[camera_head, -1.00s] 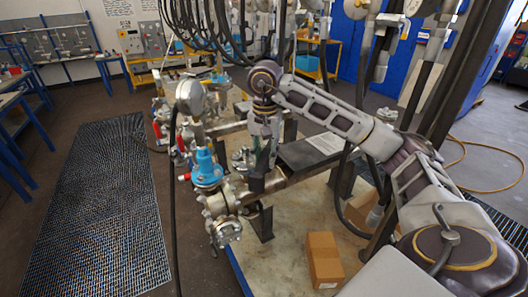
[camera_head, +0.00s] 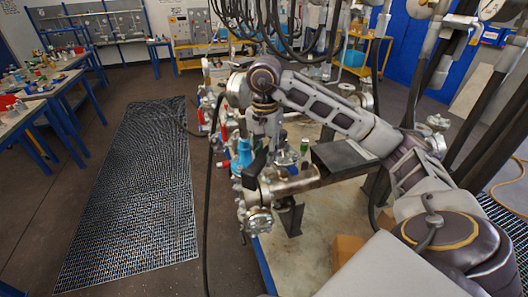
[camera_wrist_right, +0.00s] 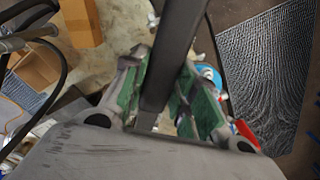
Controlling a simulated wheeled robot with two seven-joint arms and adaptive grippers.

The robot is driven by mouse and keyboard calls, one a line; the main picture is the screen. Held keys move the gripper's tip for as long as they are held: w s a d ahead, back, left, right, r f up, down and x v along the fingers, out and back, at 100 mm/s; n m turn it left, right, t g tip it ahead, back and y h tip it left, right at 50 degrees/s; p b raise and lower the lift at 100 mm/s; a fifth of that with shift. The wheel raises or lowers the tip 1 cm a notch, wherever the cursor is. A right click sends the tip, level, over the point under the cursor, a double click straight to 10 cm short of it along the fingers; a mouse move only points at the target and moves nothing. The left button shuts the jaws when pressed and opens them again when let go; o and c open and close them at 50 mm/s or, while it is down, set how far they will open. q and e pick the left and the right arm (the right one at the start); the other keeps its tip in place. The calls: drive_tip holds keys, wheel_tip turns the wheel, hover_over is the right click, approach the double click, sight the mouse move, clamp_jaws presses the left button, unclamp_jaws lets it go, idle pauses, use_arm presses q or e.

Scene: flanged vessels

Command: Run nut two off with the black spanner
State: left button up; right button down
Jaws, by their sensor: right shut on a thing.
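My right gripper (camera_wrist_right: 158,105) is shut on a dark bar, the black spanner (camera_wrist_right: 175,50), which runs between its green finger pads in the right wrist view. In the head view the right gripper (camera_head: 265,145) points down over the metal pipe (camera_head: 292,184) of the flanged vessel. A dark piece (camera_head: 255,164) shows below it, probably part of the spanner. A bolted flange (camera_head: 257,221) is at the pipe's near end. No nut can be told apart as nut two, and the spanner's working end is hidden. My left gripper is not in view.
A blue-topped valve (camera_head: 241,158) stands beside the gripper. A black hose hangs just left of the pipework. A cardboard box (camera_head: 347,248) sits on the floor plate to the right. A floor grating (camera_head: 130,200) lies clear at left. Workbenches (camera_head: 35,100) stand further left.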

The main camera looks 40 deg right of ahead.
idle(0.3)
drive_tip(key=shift+f+b, duration=0.7)
drive_tip(key=shift+f, duration=0.2)
drive_tip(key=shift+f+b, duration=0.75)
drive_tip(key=shift+f, duration=0.6)
drive_tip(key=shift+f+b, duration=1.2)
drive_tip(key=shift+s, duration=0.1)
